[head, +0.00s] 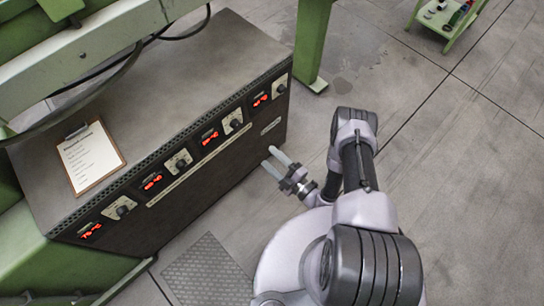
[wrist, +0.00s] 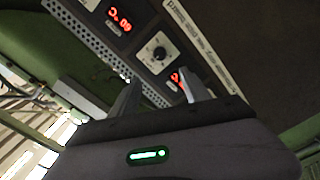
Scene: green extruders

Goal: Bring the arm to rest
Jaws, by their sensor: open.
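My gripper (head: 276,163) is in the middle of the head view, at the end of my folded arm. Its two pale fingers are apart, with nothing between them. It points toward the dark front of the control cabinet (head: 215,170), in front of its right part. In the wrist view my gripper (wrist: 160,95) shows two separate fingers, with the cabinet's panel, a knob (wrist: 157,52) and a red display (wrist: 120,19) beyond them. I cannot tell the exact gap between fingertips and cabinet.
A clipboard (head: 90,157) lies on the cabinet top. A green post (head: 312,40) stands behind the cabinet's right end. A green cart (head: 447,20) stands at the top right. A textured floor plate (head: 207,272) lies in front of the cabinet. The floor on the right (head: 460,180) is clear.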

